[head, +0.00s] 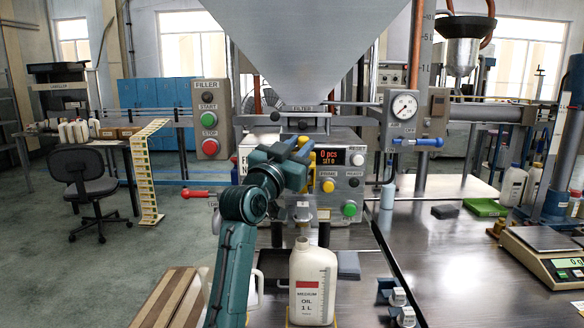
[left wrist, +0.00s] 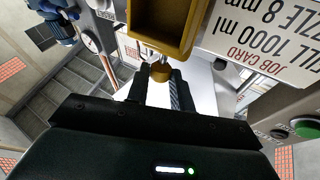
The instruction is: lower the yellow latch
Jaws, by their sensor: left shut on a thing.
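The yellow latch (head: 311,158) shows as a small strip beside my left gripper, in front of the filler under the big hopper; the gripper hides much of it. In the left wrist view the yellow latch (left wrist: 160,71) appears as a rounded knob on a short stem below a yellow, open box-like part (left wrist: 165,28). My left gripper (head: 300,150) is shut on the latch; its dark fingers (left wrist: 162,92) stand on either side of the knob in the left wrist view. My right gripper is not in view.
A white oil bottle (head: 313,292) stands below the filler. The control panel with display (head: 331,158) and green button (head: 349,209) is just right of my gripper. A red-handled lever (head: 196,194) is to the left. A job card (left wrist: 268,45) hangs close by. The metal table (head: 450,265) has free room.

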